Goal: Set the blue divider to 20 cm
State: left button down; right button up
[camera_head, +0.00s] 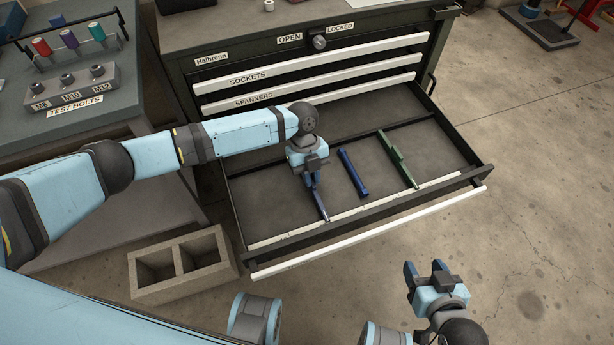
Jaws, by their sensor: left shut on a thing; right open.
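The drawer (270,205) is pulled open. The blue divider (321,207) stands in its left part, reaching the front; its rear part is hidden by my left gripper. My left gripper (311,180) points down and is shut on the blue divider. A pale strip with small marks (430,187), like a scale, runs along the inside front of the drawer; its numbers are too small to read. A green divider (397,160) stands further right. My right gripper (426,268) is open and empty, in front of the drawer.
A dark blue bar-like object (353,173) lies between the two dividers, close to the right of my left gripper. A concrete block (183,265) sits on the floor at left. The test bolts bench (120,85) stands left. Shut drawers (310,63) are behind.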

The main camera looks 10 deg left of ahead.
pick_arm(q)
jog(key=c, duration=1.2)
grip_release()
pick_arm(e)
jog(key=shift+f, duration=0.15)
pick_arm(q)
jog(key=shift+o, duration=0.2)
jog(key=p+v, duration=0.1)
jog(key=v, duration=1.3)
jog(key=shift+p, duration=0.3)
pick_arm(e)
jog(key=shift+s+d, duration=0.1)
pick_arm(q)
jog(key=shift+d, duration=0.1)
